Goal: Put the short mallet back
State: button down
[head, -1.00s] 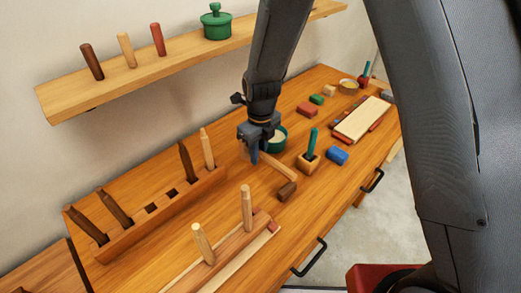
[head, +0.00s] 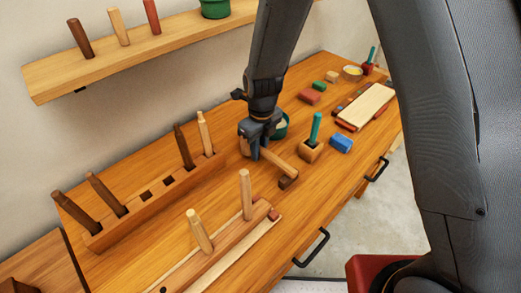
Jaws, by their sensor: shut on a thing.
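The short mallet has a pale wooden handle (head: 282,165) and a small dark brown head (head: 288,183). It lies along the bench to the right of the rack, its handle running from my gripper down to the right. My gripper (head: 256,154) is shut on the handle's upper left end, and its fingers hide that end. I cannot tell whether the head touches the bench. The long wooden rack (head: 130,222) on the left holds dark handles and one pale handle.
A wooden stand with two pale pegs (head: 246,195) is close in front. Right of the mallet are a block with a teal handle (head: 315,128) and a blue block (head: 341,144). A green bowl (head: 282,124) is behind my gripper. A wall shelf (head: 110,66) runs above the bench.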

jog(key=shift+f, duration=0.2)
jog(key=c, duration=1.6)
grip_release()
jog(key=shift+o, duration=0.2)
jog(key=shift+s+d+r+b, duration=0.1)
jog(key=shift+r+b, duration=0.5)
jog(key=shift+r, duration=1.35)
jog(key=shift+s+d+r+b, duration=0.1)
jog(key=shift+r+b, duration=0.45)
jog(key=shift+r, duration=1.35)
jog(key=shift+d+n, duration=0.35)
jog(key=shift+n, duration=0.05)
jog(key=s+d+n+b, duration=0.1)
jog(key=s+d+n, duration=0.2)
jog(key=d+n, duration=0.4)
jog(key=s+d+r+n+b, duration=0.1)
jog(key=s+d+n, duration=0.3)
jog(key=d+n, duration=0.4)
jog(key=s+d+n+t+b, duration=0.1)
jog(key=s+d+n+b, duration=0.1)
jog(key=d+n, duration=0.5)
jog(key=s+n, duration=0.1)
jog(key=n, duration=0.2)
jog(key=shift+s+d+r+n, duration=0.15)
jog(key=shift+r+n, duration=0.1)
jog(key=shift+n, duration=0.05)
